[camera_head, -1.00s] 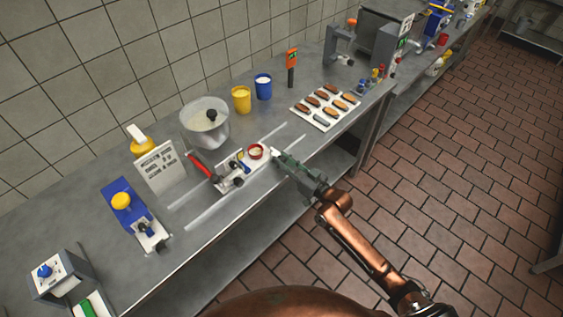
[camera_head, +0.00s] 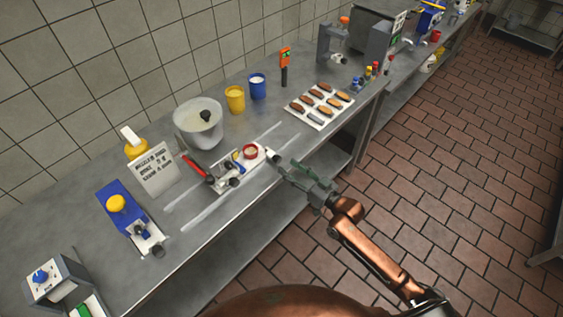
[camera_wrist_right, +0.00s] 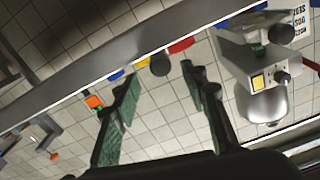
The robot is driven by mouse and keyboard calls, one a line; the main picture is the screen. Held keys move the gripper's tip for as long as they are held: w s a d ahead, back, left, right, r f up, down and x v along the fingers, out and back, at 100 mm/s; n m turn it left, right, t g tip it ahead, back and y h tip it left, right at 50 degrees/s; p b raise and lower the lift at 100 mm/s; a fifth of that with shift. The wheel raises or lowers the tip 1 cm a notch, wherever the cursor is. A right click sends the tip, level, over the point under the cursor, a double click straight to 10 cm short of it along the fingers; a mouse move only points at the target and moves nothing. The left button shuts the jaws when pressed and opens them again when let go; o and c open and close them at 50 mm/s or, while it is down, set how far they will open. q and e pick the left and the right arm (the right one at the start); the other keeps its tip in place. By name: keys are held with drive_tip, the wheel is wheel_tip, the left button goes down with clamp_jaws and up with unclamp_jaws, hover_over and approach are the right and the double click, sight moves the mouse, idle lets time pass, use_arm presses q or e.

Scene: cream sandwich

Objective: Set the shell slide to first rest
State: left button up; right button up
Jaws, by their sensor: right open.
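The shell slide, a white carriage (camera_head: 226,183) with dark knobs and a red ring (camera_head: 250,152) at its right end, sits between two pale rails on the steel counter. What looks like the same carriage shows in the right wrist view (camera_wrist_right: 245,55) at upper right, beside the fingers. My right gripper (camera_head: 277,164) is just right of the carriage's ring end, over the counter's front part; contact cannot be made out. My left gripper is not in view.
A steel bowl (camera_head: 199,126), red handle (camera_head: 194,168) and sign (camera_head: 153,169) stand behind the rails. Yellow (camera_head: 235,98) and blue (camera_head: 257,87) cups stand farther back. A tray of shells (camera_head: 328,120) lies to the right. A blue device (camera_head: 120,203) stands at left.

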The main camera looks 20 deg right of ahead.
drive_tip(key=v, duration=0.5)
drive_tip(key=shift+s+d, duration=0.2)
drive_tip(key=shift+s, duration=0.1)
